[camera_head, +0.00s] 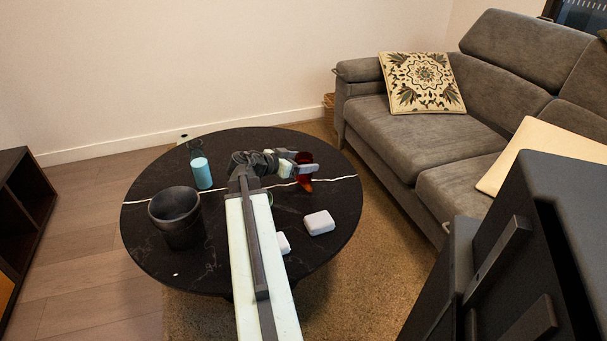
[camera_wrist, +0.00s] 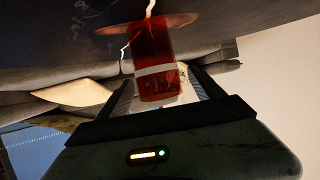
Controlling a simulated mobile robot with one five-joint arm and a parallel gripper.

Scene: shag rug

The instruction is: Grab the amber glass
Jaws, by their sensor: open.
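The amber glass (camera_head: 304,184) is a red-orange see-through vessel on the right part of the round black table (camera_head: 330,222). My gripper (camera_head: 300,163) is at the glass and hides part of it. In the wrist view, the amber glass (camera_wrist: 152,50) stands in the middle, with a pale band across it. The jaws of my gripper (camera_wrist: 165,92) are open, one finger on each side of the glass. I cannot tell whether either finger touches it.
A dark pot (camera_head: 175,218) and a bottle with a light-blue lower part (camera_head: 202,172) stand on the left side of the table. A white rounded case (camera_head: 319,222) and another white piece (camera_head: 282,243) lie near my arm. A grey sofa (camera_head: 420,140) stands to the right.

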